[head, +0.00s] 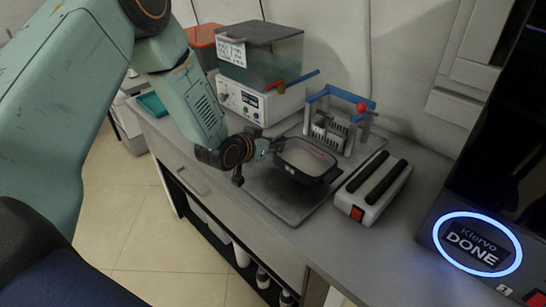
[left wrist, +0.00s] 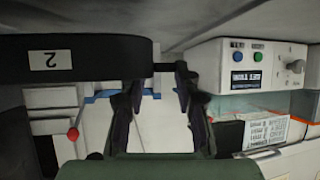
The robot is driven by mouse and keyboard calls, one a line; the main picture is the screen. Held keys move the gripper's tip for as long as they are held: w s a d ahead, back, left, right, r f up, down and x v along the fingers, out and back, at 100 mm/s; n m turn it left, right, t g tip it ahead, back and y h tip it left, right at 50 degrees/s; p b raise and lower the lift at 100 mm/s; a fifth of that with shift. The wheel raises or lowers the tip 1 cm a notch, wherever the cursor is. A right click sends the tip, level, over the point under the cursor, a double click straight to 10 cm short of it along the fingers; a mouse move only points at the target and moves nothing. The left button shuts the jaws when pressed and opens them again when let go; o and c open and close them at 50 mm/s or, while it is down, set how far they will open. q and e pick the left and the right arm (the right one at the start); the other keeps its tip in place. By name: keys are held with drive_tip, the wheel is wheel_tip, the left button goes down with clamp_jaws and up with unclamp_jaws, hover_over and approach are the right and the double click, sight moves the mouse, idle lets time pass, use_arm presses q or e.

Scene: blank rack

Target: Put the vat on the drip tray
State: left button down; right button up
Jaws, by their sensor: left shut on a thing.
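The vat (head: 304,161) is a shallow black-rimmed pan with greyish contents. It is over the flat grey drip tray (head: 272,196) on the bench. I cannot tell whether it touches the tray or hangs just above it. My left gripper (head: 266,147) is shut on the tab at the vat's left end. In the left wrist view, which looks upside down, the vat (left wrist: 90,60) shows a white label "2", and its tab is between the fingertips (left wrist: 164,70). The vat looks about level. My right gripper is not in view.
A blue-framed rack (head: 338,122) with a red knob stands at the tray's back. A white device with two black bars (head: 372,189) stands close on the vat's right. A lidded tank machine (head: 259,75) is behind, and a "DONE" machine (head: 475,243) is at right.

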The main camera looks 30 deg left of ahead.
use_arm(q)
drive_tip(key=f, duration=0.1)
drive_tip(key=s+a+f, duration=0.1)
drive_tip(key=shift+s+a+f+b, duration=0.1)
drive_tip(key=shift+s+f+b, duration=0.2)
drive_tip(key=shift+b, duration=0.05)
drive_tip(key=shift+w+d+f, duration=0.15)
drive_tip(key=shift+w+d, duration=0.1)
drive_tip(key=shift+w, duration=0.15)
drive_tip(key=c, duration=1.4)
unclamp_jaws()
drive_tip(key=shift+w+d+f, duration=0.15)
drive_tip(key=shift+o, duration=2.1)
drive_tip(key=shift+s+a+r, duration=0.2)
drive_tip(key=shift+s+a, duration=0.05)
drive_tip(key=shift+s, duration=0.2)
drive_tip(key=shift+w+d, duration=0.2)
drive_tip(key=shift+w, duration=0.05)
drive_tip(key=p+v, duration=0.3)
drive_tip(key=v, duration=0.8)
drive_tip(key=shift+a+f, duration=0.1)
drive_tip(key=shift+a, duration=0.05)
drive_tip(key=shift+s+r, duration=0.25)
drive_tip(key=shift+s, duration=0.35)
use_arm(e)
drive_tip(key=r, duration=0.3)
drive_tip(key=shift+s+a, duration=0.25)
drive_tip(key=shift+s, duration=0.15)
